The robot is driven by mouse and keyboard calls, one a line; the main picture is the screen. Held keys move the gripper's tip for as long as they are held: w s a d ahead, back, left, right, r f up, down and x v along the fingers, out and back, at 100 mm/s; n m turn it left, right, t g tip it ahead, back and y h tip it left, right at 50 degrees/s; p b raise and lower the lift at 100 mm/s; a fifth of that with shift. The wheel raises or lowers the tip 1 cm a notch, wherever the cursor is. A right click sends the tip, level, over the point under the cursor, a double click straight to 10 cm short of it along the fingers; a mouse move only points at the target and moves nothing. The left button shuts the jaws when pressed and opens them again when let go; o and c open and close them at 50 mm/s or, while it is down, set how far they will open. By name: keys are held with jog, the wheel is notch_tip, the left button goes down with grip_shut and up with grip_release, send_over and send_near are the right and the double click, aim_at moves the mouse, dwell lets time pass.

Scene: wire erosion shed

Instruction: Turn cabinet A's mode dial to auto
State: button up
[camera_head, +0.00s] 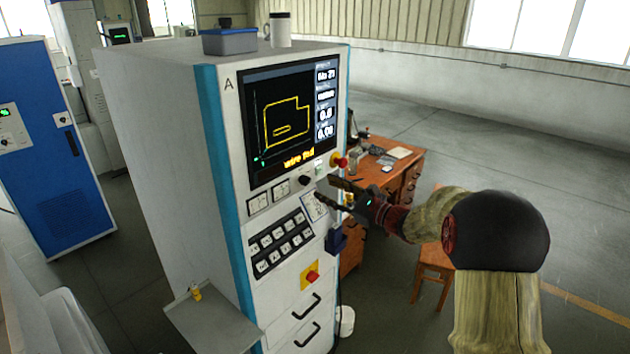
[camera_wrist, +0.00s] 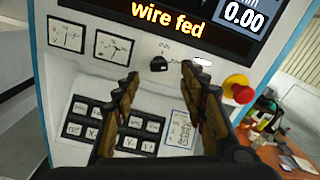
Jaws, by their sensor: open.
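Cabinet A (camera_head: 228,150) is a tall white machine with teal edges, an "A" at its upper left and a lit screen (camera_head: 291,118) reading "wire fed". Its mode dial (camera_head: 304,180) is a small black knob under the screen; it also shows in the wrist view (camera_wrist: 158,64). Small marks above the dial are too small to read, and I cannot tell its setting. My gripper (camera_head: 327,189) is open and empty in front of the panel. In the wrist view its fingertips (camera_wrist: 160,74) lie either side of the dial, slightly below it, and appear apart from it.
A red stop button (camera_head: 339,160) sits right of the dial, with a white lamp or button (camera_wrist: 203,62) between. Two gauges (camera_wrist: 89,39) are left, a key block (camera_head: 281,245) below. A shelf (camera_head: 213,322) juts out low down. A wooden desk (camera_head: 403,165) stands behind my arm.

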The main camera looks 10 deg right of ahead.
aim_at(308, 181)
jog(key=p+x, duration=0.1)
jog(key=x, duration=0.6)
jog(key=shift+w+a, duration=0.25)
jog(key=shift+f, duration=0.1)
jog(key=c, duration=0.3)
grip_shut()
